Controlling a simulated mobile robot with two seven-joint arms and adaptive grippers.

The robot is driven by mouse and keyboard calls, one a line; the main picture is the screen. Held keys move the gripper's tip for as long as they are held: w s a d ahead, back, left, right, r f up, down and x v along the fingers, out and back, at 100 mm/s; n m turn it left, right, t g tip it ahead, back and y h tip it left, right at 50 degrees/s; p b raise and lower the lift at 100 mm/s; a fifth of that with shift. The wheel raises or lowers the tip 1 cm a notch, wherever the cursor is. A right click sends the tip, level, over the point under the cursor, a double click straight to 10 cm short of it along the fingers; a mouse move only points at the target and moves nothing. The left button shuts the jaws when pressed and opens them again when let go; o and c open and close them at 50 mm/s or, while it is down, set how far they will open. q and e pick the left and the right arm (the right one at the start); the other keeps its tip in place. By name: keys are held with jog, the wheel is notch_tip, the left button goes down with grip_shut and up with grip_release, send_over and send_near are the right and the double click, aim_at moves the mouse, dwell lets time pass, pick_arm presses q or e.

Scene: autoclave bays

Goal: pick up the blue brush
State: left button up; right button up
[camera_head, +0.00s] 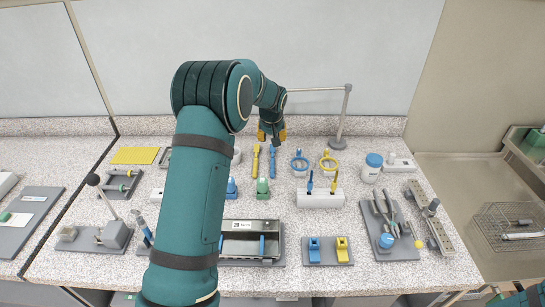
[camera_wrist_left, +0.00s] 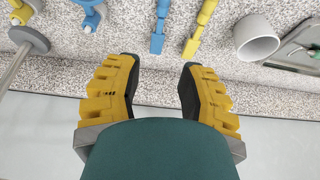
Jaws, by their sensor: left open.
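The blue brush (camera_head: 272,161) lies on the speckled counter near its back, beside a similar yellow brush (camera_head: 256,161). My left gripper (camera_head: 271,137) hangs over the back of the counter, just beyond the far ends of both. In the left wrist view the blue brush (camera_wrist_left: 160,28) shows beyond the gap between the fingertips, with the yellow brush (camera_wrist_left: 199,28) to its right. The left gripper (camera_wrist_left: 160,62) is open, with nothing between its fingers. My left arm hides part of the counter's middle left. My right gripper is not in view.
A grey post stand (camera_head: 341,120) and blue and yellow ringed pieces (camera_head: 299,162) stand right of the brushes. A grey-white cup (camera_wrist_left: 256,38) is right of the yellow brush in the wrist view. A white block (camera_head: 320,199) stands nearer the front. A sink (camera_head: 470,185) is at the right.

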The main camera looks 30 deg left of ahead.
aim_at(273, 151)
pick_arm(q)
jog(key=x, duration=1.1)
jog(key=shift+w+a+f, duration=0.1)
jog(key=shift+w+f, duration=0.15)
jog(key=shift+f, duration=0.05)
grip_shut()
